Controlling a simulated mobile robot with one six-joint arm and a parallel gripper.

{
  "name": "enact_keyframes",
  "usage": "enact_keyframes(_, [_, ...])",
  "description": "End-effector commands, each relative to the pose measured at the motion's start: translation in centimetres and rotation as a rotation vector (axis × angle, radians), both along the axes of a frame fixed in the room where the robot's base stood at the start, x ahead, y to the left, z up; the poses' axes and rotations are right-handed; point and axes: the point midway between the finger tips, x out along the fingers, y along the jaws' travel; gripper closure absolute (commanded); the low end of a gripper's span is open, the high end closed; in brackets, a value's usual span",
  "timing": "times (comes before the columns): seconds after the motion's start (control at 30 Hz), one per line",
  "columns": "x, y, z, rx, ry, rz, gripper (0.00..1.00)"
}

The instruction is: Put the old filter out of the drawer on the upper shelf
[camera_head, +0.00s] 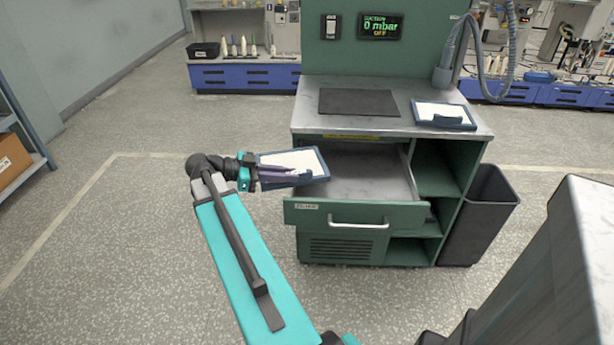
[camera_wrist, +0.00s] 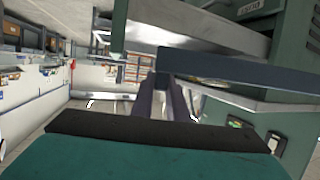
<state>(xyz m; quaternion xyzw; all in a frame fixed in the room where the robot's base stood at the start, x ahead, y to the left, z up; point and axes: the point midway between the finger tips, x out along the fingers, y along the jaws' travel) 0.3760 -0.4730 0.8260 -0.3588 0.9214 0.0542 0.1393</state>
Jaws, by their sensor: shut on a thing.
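A flat filter (camera_head: 317,161) with a white face and a dark blue frame is held in my gripper (camera_head: 295,174), just left of the open drawer (camera_head: 356,214). My gripper is shut on its near edge, and the fingers cover part of it. In the wrist view my gripper (camera_wrist: 165,82) has the filter's blue-grey frame (camera_wrist: 240,68) edge-on at its tips. The drawer is pulled out of the green cabinet and its visible floor is bare. The upper shelf (camera_head: 438,168) is the upper open compartment right of the drawer; the part I see is empty.
Another white filter with a blue frame (camera_head: 444,115) lies on the cabinet top at the right, beside a dark mat (camera_head: 358,102). A suction hose (camera_head: 446,62) hangs above. A dark bin (camera_head: 480,215) stands right of the cabinet. The floor at left is free.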

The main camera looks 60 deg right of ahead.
Motion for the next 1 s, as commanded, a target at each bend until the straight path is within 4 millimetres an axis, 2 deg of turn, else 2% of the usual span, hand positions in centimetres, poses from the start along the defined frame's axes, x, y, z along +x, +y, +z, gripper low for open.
enact_keyframes(0.37, [9.8, 5.1, -0.2, -0.001, 0.0, 0.331, 1.0])
enact_keyframes(0.57, [15.4, 8.7, -0.5, 0.0, 0.0, 0.546, 1.0])
enact_keyframes(0.77, [21.4, 13.4, -0.9, -0.001, -0.001, 0.796, 1.0])
enact_keyframes(1.0, [28.5, 20.6, -1.2, -0.001, -0.001, 1.141, 1.0])
